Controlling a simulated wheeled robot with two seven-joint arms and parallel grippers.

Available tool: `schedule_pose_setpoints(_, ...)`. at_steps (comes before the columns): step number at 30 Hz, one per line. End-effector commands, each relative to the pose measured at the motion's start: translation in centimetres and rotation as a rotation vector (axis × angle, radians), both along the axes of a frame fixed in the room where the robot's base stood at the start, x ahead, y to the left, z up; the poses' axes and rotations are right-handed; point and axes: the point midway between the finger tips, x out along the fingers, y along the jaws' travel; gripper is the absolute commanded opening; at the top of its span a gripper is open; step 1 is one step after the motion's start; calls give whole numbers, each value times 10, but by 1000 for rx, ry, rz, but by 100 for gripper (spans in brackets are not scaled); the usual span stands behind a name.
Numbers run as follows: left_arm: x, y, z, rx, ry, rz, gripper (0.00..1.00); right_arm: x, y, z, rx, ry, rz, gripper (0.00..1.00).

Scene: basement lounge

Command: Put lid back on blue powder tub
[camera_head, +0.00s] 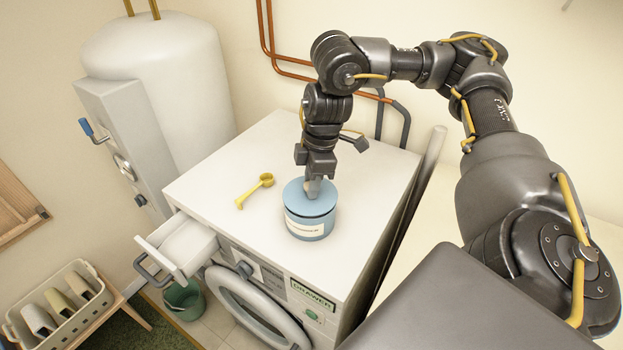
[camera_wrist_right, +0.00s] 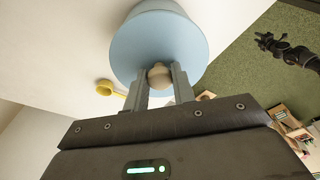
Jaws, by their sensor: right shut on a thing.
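The blue powder tub (camera_head: 306,226), with a pale label, stands upright on top of the white washing machine. Its light blue lid (camera_head: 296,192) is over the tub's mouth and looks level. I cannot tell whether it is fully seated. My right gripper (camera_head: 314,184) points down and is shut on the lid's knob.
A yellow scoop (camera_head: 254,190) lies left of the tub on the white machine top (camera_head: 215,185). The detergent drawer (camera_head: 177,246) is pulled out at the front left. A boiler (camera_head: 160,70) and copper pipes stand behind. The machine top is otherwise clear.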

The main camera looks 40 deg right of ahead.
Motion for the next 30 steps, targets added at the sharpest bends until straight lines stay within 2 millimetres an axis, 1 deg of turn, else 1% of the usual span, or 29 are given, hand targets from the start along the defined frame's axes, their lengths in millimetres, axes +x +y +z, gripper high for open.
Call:
schedule_pose_setpoints(25, 0, 0, 0, 0, 0, 0, 36, 0, 0, -2, 0, 0, 0, 4)
schedule_pose_setpoints(26, 0, 0, 0, 0, 0, 0, 36, 0, 0, -2, 0, 0, 0, 27)
schedule_pose_setpoints(30, 0, 0, 0, 0, 0, 0, 36, 0, 0, -2, 0, 0, 0, 45)
